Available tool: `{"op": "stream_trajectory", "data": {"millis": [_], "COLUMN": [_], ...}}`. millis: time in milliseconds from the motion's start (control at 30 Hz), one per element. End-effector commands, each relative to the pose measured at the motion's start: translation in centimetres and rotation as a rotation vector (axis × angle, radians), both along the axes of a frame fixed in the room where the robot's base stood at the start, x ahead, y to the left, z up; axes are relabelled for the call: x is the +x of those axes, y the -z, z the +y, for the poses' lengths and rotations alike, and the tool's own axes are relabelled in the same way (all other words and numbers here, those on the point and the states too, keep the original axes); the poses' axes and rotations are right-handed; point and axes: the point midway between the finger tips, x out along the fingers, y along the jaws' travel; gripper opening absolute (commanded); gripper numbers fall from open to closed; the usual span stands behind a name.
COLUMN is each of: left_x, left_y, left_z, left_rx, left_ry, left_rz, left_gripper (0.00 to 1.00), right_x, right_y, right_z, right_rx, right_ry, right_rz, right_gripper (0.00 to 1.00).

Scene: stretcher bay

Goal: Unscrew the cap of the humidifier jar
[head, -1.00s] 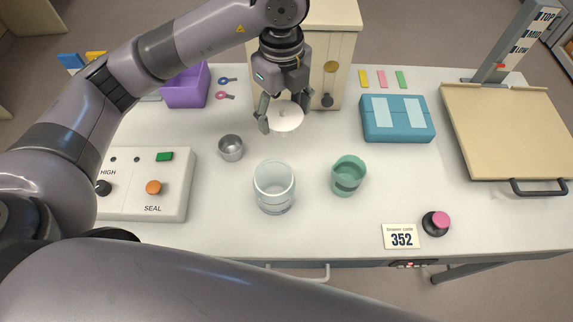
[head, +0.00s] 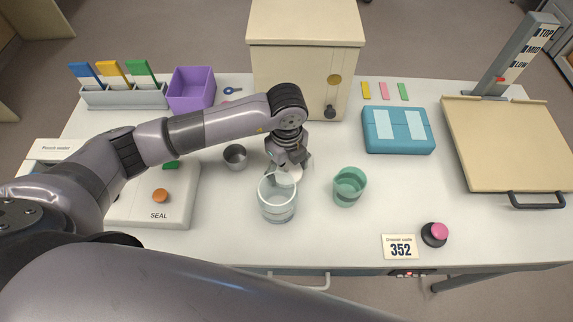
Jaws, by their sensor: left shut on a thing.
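The clear glass jar (head: 278,209) stands upright on the white table, its mouth open. My left gripper (head: 287,172) is just behind the jar in the head view, pointing down. It is shut on a pale round cap (head: 288,176), partly hidden by the fingers and by the jar's far rim. I cannot tell whether the cap touches the jar. My right gripper is not in view.
A green cup (head: 348,190) stands right of the jar, and a small metal cup (head: 235,157) behind it to the left. The sealer (head: 150,206) is at left, a cream cabinet (head: 303,55) behind.

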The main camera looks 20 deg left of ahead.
Motion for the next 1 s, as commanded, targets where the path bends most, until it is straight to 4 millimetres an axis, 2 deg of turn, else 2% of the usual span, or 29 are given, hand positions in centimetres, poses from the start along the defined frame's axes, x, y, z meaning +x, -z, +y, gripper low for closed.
{"op": "stream_trajectory", "data": {"millis": [367, 400, 667, 1000], "left_x": [0.04, 0.05, 0.04, 0.05], "left_y": [0.54, 0.35, 0.33, 0.09], "left_z": [-0.03, -0.03, -0.03, -0.02], "left_rx": [-0.001, -0.001, -0.001, -0.001], "left_ry": [0.000, 0.000, 0.000, 0.000], "left_rz": [-0.002, -0.002, -0.001, -0.001], "left_gripper": [0.31, 0.67, 0.85, 0.85], "right_x": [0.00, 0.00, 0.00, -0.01], "right_y": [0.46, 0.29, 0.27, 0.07], "right_z": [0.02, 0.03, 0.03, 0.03], "right_rx": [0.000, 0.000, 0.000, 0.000], "right_ry": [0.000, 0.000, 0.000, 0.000], "right_rz": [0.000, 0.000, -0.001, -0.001], "right_gripper": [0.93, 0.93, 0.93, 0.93]}}
